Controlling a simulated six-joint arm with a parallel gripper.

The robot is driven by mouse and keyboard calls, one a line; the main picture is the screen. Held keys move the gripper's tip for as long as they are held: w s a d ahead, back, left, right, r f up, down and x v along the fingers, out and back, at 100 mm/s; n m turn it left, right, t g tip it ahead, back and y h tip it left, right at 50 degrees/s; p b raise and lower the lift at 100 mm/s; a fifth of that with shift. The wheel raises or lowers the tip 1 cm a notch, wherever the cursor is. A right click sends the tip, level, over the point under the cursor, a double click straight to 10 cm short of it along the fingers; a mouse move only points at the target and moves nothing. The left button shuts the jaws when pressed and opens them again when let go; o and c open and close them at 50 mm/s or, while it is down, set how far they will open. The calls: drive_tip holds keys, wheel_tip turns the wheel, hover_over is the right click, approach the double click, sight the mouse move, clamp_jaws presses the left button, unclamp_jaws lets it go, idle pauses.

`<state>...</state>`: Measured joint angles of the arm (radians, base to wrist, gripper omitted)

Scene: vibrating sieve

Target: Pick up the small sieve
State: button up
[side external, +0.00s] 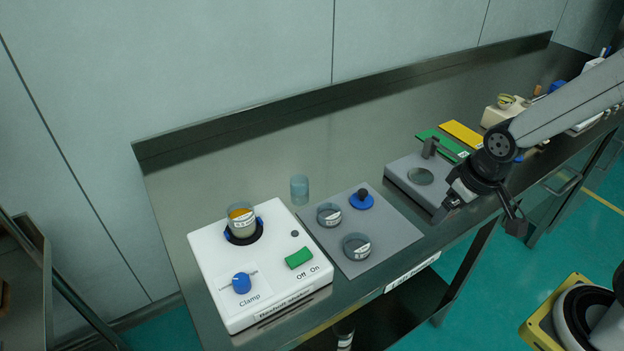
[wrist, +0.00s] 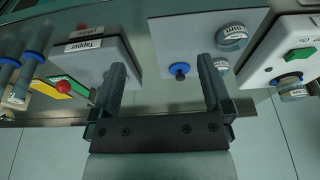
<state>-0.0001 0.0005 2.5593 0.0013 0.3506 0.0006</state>
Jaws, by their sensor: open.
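Two small round sieves with white labels stand on the grey mat (side external: 393,229): one nearer the back (side external: 329,214), one nearer the front edge (side external: 357,246). Both also show in the wrist view, at the upper right (wrist: 232,38) and partly behind a finger (wrist: 221,64). Which one the task calls small is not clear. My gripper (side external: 480,218) is open and empty, to the right of the mat by the table's front edge, apart from both sieves. In the wrist view its fingers (wrist: 162,68) have nothing gripped between them.
A blue lid with a dark knob (side external: 361,200) lies on the mat. The white shaker (side external: 265,290) at left holds a sieve stack with orange contents (side external: 241,219). A clear cup (side external: 299,189) stands behind the mat. The grey tapper (side external: 408,181) sits beside my gripper.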

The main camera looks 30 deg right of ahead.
drive_tip(key=w+a+f+m+g+y, duration=0.25)
drive_tip(key=w+a+m+y, duration=0.25)
drive_tip(key=w+a+m, duration=0.55)
drive_tip(key=m+y, duration=0.7)
drive_tip(key=y, duration=0.1)
approach(229, 221)
drive_tip(key=shift+s+d+f, duration=0.15)
drive_tip(key=shift+d+f, duration=0.6)
drive_tip(key=shift+d, duration=0.1)
drive_tip(key=shift+w+a+r+m+y, duration=0.1)
drive_tip(key=shift+w+a+m+y, duration=0.2)
drive_tip(key=shift+w+a, duration=0.2)
drive_tip(key=shift+a, duration=0.1)
drive_tip(key=shift+x, duration=3.8)
drive_tip(key=shift+s, duration=0.1)
drive_tip(key=c, duration=1.1)
drive_tip(key=shift+r, duration=0.15)
